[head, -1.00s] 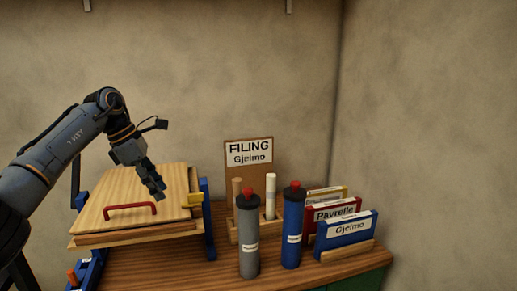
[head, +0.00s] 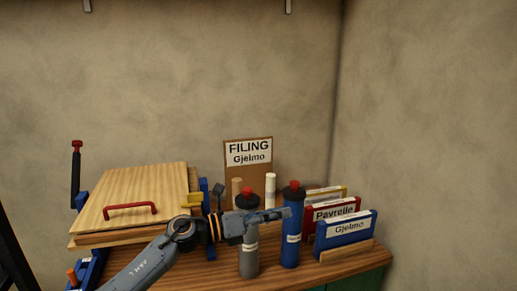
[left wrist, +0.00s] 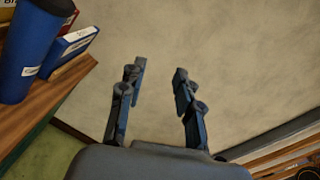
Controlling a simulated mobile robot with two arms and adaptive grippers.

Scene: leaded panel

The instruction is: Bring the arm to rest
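My left gripper (head: 272,216) shows in the head view in front of the grey tube and the blue tube, its fingers pointing right. In the left wrist view the two fingers of the left gripper (left wrist: 158,88) stand apart with nothing between them, facing the bare wall. The left arm comes in low from the bottom left of the head view. My right gripper is in neither view.
A wooden panel (head: 165,185) with a red handle (head: 130,210) lies on a blue-framed stand at left. A filing board (head: 249,175) stands at the back. Blue (head: 346,236) and red (head: 318,213) folders stand at right. The blue tube (left wrist: 25,50) also shows close by in the left wrist view.

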